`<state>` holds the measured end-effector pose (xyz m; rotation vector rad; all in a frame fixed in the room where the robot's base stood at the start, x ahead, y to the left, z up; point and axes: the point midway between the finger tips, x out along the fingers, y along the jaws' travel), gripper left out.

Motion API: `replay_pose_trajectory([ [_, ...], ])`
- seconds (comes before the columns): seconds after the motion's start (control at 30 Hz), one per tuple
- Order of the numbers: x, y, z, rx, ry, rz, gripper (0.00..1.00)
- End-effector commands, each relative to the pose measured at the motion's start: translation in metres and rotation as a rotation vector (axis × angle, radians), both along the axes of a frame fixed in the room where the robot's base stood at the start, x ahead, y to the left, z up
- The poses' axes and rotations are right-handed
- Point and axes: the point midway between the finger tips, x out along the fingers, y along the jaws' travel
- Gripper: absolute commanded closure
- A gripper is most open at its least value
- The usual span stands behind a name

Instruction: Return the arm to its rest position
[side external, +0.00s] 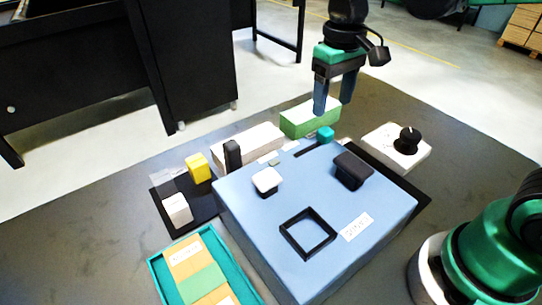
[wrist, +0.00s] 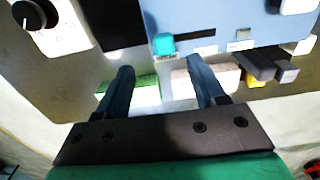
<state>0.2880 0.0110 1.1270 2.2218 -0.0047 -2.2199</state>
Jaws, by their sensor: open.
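My gripper (side external: 336,92) is open and empty, with its two blue-grey fingers pointing down above the back edge of the blue box (side external: 262,218). In the wrist view my gripper (wrist: 160,75) shows its fingers wide apart with nothing between them. A teal slider knob (side external: 325,134) sits at one end of a dark slot on the box top; the knob also shows in the wrist view (wrist: 164,44), beyond the fingertips.
The box top carries a white button (side external: 267,181), a black block (side external: 352,170) and a black square frame (side external: 308,233). A white unit with a black knob (side external: 408,140) stands right. A yellow block (side external: 198,168) and a teal tray (side external: 158,262) are left. Open space surrounds the gripper.

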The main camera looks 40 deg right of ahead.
Motion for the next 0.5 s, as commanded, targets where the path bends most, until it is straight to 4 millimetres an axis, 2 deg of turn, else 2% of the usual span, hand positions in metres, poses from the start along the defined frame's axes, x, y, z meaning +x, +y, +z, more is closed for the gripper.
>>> replay_pose_trajectory([
  [0.23, -0.005, -0.001, -0.001, 0.002, -0.055, -0.001, 0.37],
  [0.5, -0.024, -0.008, -0.013, 0.007, -0.397, 0.001, 0.37],
])
